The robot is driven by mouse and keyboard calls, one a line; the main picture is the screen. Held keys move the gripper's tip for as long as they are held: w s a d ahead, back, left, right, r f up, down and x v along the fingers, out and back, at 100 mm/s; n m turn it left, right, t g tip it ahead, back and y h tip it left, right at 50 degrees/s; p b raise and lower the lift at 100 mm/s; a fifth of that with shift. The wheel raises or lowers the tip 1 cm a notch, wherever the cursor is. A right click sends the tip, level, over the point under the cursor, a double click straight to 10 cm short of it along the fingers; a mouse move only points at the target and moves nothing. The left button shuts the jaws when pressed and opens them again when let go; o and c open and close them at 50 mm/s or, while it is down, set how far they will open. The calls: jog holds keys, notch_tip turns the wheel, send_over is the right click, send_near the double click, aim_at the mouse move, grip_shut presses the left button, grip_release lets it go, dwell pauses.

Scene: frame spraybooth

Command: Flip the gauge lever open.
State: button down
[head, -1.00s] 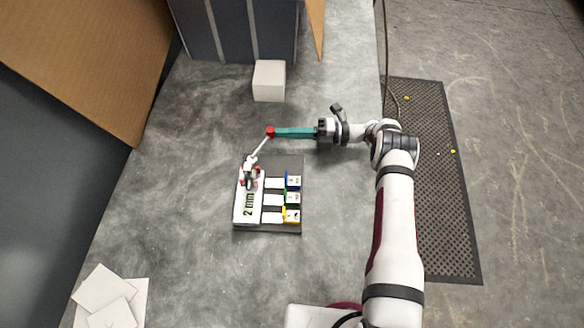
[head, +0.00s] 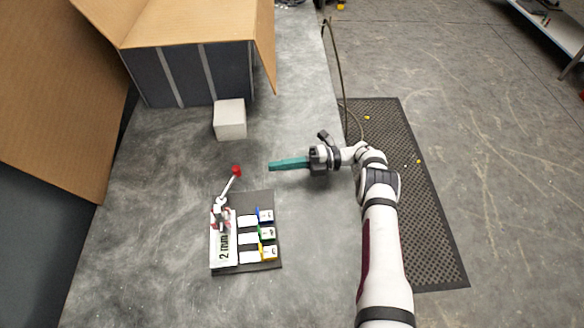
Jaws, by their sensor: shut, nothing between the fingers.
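The gauge (head: 222,243) is a white block marked "2 mm" on a dark base plate (head: 261,265). Its lever (head: 229,186) is a thin light rod with a red knob (head: 236,171) at its end. The lever slants up and to the right from a pivot at the far end of the block. My gripper (head: 270,167), with long teal fingers, is shut and empty. It points left, with its tips to the right of the red knob and a clear gap between them.
White tiles with blue, green and yellow tabs (head: 267,233) sit on the plate. A white cube (head: 230,119) stands farther back, before a large cardboard box (head: 190,65). The grey table is clear left of the gauge. A perforated black mat (head: 420,200) lies on the floor at right.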

jog(key=d, duration=0.5)
jog(key=shift+w, duration=0.25)
jog(key=shift+w+a+r+n, duration=0.1)
jog(key=shift+w+r+n, duration=0.05)
jog(key=shift+r+n, duration=0.2)
jog(key=s+a+r+n+g+h, duration=0.1)
jog(key=s+r+n+h, duration=0.3)
jog(key=r+n, duration=0.45)
jog(key=s+a+r+n+g+h, duration=0.15)
jog(key=s+r+n+h, duration=0.35)
jog(key=r, duration=0.6)
jog(key=s+r+n+t+h, duration=0.2)
jog(key=s+r+n+h, duration=0.15)
jog(key=s+n, duration=0.6)
jog(key=s+d+f+n+t+h, duration=0.1)
jog(key=s+d+f+n+h, duration=0.1)
jog(key=s, duration=0.6)
jog(key=s+d+f+n+t+h, duration=0.1)
jog(key=s+d+f+n, duration=0.1)
jog(key=s, duration=0.7)
jog(key=shift+d+f+n+h, duration=0.3)
jog(key=shift+d+n+h, duration=0.1)
jog(key=shift+n, duration=0.45)
